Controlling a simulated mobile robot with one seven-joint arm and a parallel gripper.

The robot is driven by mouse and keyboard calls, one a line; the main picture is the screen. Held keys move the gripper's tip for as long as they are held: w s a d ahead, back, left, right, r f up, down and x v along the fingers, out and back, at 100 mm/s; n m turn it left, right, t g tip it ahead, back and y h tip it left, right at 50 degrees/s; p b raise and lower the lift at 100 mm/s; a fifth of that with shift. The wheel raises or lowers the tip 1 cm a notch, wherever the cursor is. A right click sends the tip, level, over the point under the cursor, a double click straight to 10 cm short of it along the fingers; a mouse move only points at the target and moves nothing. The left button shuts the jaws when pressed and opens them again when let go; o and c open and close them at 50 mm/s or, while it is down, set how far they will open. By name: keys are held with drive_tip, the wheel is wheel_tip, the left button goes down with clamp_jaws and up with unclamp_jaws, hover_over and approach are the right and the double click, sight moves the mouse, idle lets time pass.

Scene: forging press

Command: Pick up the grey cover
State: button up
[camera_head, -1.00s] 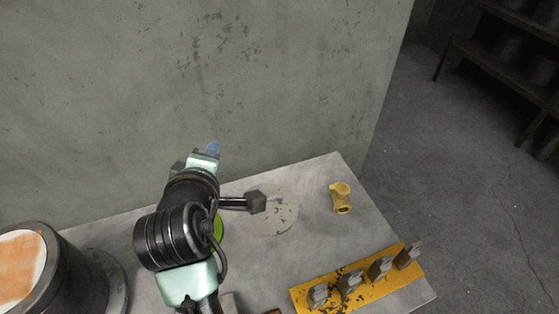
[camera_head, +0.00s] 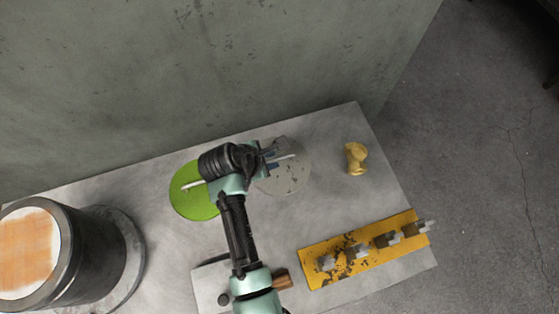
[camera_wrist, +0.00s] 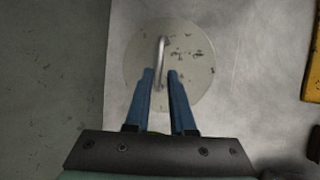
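The grey cover (camera_head: 291,178) is a round, chipped disc lying flat on the table, right of the green disc. In the wrist view the cover (camera_wrist: 196,70) shows with a raised metal bar handle (camera_wrist: 161,62) across its left-middle part. My gripper (camera_head: 280,157) is over the cover in the head view, and my wrist hides part of the cover's left side. In the wrist view my gripper's two blue fingers (camera_wrist: 161,74) are apart, with a narrow gap between them. The fingertips are near the handle's lower end; I cannot tell whether they touch it.
A green disc with a handle (camera_head: 194,200) lies to the left. A yellow fitting (camera_head: 356,158) stands to the right. A yellow rack (camera_head: 345,262) with several grey pieces lies at the front right. A large cylinder (camera_head: 70,250) stands at the left. A wall (camera_head: 200,80) rises behind the table.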

sight(279, 159)
drive_tip(key=shift+x, duration=3.15)
clamp_jaws()
drive_tip(key=shift+r+p, duration=0.1)
drive_tip(key=shift+p, duration=0.2)
